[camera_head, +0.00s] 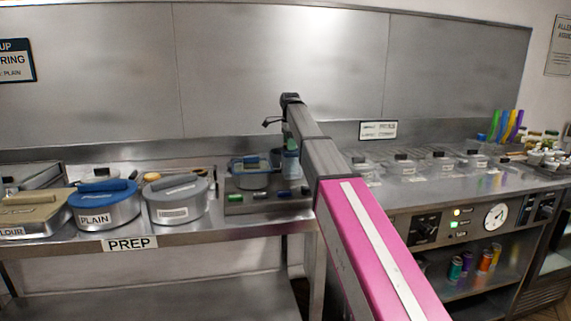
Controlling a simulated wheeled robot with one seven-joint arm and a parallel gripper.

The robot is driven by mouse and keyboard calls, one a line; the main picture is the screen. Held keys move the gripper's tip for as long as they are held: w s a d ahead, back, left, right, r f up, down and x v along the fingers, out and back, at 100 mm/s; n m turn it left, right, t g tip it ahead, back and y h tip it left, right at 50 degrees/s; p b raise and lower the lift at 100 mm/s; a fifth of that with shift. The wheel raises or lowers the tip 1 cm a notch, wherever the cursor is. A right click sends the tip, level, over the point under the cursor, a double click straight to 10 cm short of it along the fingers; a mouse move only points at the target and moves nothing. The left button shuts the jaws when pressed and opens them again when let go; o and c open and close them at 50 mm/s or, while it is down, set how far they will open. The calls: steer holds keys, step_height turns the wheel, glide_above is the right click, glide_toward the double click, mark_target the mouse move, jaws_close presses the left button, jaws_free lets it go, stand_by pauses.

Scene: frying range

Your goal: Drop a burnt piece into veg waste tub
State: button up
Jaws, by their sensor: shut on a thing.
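My arm reaches away over the counter, and its far end hangs down at the back, between the prep side and the cooking side. My gripper (287,136) is small there and partly hidden by my arm. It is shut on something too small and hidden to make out. A pale blue-grey tub (286,163) stands just below it, partly behind my arm. No label shows on this tub, so I cannot tell whether it is the veg waste tub. I cannot make out any burnt piece.
A dark tray (233,209) holds a blue-topped pot (250,179) and small coloured items. Lidded pots stand left: grey (177,200), blue-lidded "PLAIN" (105,206) and beige "FLOUR" (30,210). Several lidded containers (440,163) line the right counter. A steel wall (270,65) rises behind.

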steer(key=shift+f, duration=0.55)
steer(key=o, duration=0.8)
steer(key=shift+r, duration=0.15)
step_height(320, 180, up, 11)
steer(key=shift+f, duration=0.2)
